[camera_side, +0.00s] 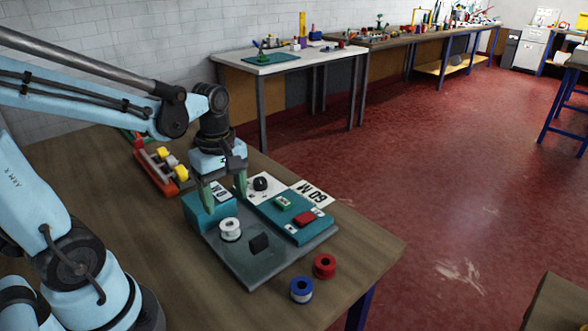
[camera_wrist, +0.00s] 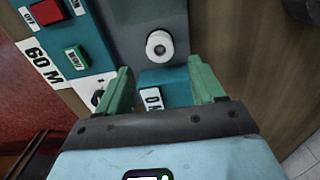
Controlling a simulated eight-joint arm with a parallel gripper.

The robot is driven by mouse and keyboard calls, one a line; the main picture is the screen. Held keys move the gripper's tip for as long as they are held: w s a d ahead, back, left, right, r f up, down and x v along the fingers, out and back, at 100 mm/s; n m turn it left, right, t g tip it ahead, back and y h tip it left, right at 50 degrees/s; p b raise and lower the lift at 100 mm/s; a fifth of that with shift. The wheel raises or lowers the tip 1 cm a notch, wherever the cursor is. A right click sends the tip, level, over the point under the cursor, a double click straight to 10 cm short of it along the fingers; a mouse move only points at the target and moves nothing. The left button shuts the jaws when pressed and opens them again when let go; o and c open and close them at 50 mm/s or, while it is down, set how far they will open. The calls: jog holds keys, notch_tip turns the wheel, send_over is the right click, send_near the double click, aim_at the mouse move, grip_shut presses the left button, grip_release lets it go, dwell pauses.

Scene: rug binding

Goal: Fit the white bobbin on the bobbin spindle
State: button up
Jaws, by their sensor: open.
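The white bobbin (camera_side: 230,230) stands upright on the grey plate of the machine, beside the teal block (camera_side: 201,212). In the wrist view the bobbin (camera_wrist: 160,46) is seen nearly from above, with a small dark centre. No separate bobbin spindle shows; I cannot tell whether one passes through the bobbin. My gripper (camera_side: 225,194) is open, its green fingers pointing down above and behind the bobbin in the side view. In the wrist view the fingers of my gripper (camera_wrist: 160,78) are spread wide, with the bobbin beyond their tips and nothing held between them.
Red (camera_side: 325,266) and blue (camera_side: 301,290) bobbins stand in front. A rack (camera_side: 160,168) holds yellow bobbins behind.

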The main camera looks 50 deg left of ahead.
notch_tip(320, 180, up, 5)
jog(key=shift+f, duration=0.2)
jog(key=shift+d, duration=0.1)
dwell(0.4)
jog(key=w+d+m+t, duration=0.2)
jog(key=d+m+t, duration=0.4)
jog(key=m, duration=1.1)
jog(key=shift+d+f+m+t, duration=0.15)
jog(key=shift+d+m+t, duration=0.25)
jog(key=shift+t, duration=0.2)
jog(key=shift+c, duration=0.5)
